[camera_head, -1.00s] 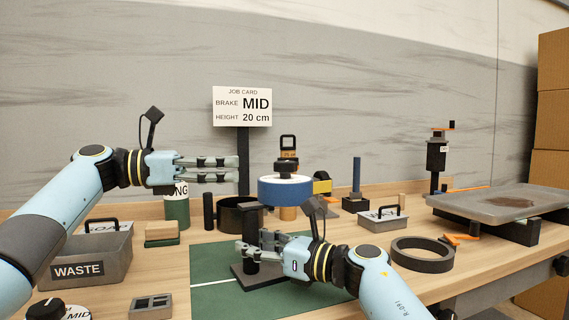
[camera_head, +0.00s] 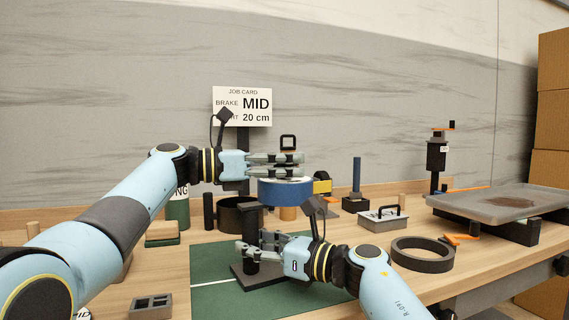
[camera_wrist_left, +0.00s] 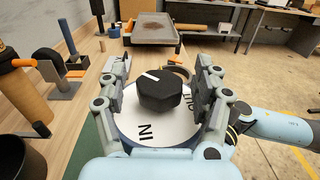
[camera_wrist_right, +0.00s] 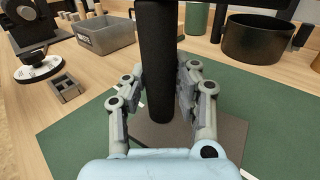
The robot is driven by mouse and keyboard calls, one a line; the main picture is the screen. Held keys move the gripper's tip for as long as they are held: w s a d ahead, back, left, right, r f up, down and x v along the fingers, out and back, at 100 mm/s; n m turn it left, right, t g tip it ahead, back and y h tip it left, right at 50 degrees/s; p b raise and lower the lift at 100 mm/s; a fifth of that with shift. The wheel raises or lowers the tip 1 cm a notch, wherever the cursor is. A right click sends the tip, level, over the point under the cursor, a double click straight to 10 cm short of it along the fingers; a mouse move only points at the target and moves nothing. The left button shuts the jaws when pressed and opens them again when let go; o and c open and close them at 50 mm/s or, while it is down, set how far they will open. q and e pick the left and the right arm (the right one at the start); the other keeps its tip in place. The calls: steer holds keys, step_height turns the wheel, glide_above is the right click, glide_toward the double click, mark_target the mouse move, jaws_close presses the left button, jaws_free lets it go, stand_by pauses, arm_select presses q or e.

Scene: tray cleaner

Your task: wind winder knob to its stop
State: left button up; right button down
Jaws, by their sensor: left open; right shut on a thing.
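The winder knob (camera_wrist_left: 160,93) is black and many-sided with a white line on top. It sits on a white dial (camera_wrist_left: 135,125) marked IN and OUT, on top of a blue drum (camera_head: 285,190). My left gripper (camera_head: 280,166) is open at the knob, one finger on each side; the left wrist view shows gaps between fingers and knob. My right gripper (camera_head: 253,247) is shut on an upright black post (camera_wrist_right: 155,60), which stands on a dark base plate (camera_wrist_right: 215,135) on the green mat (camera_head: 215,300).
A job card (camera_head: 258,105) reading MID and 20 cm stands behind. A stained tray (camera_head: 500,200) is farther right. A black cup (camera_wrist_right: 258,38) stands close behind the post.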

arm_select(q)
steer(key=shift+c, duration=0.4)
steer(key=c, duration=1.1)
steer(key=shift+f+n+t+y, duration=0.15)
steer(key=shift+n+t+y, duration=0.35)
steer(key=shift+n+t, duration=0.65)
steer(key=shift+c, duration=0.2)
steer(key=shift+n+t+y, duration=1.1)
steer(key=shift+n+t, duration=0.05)
steer(key=shift+t, duration=0.9)
steer(key=o, duration=1.2)
steer(key=v, duration=1.2)
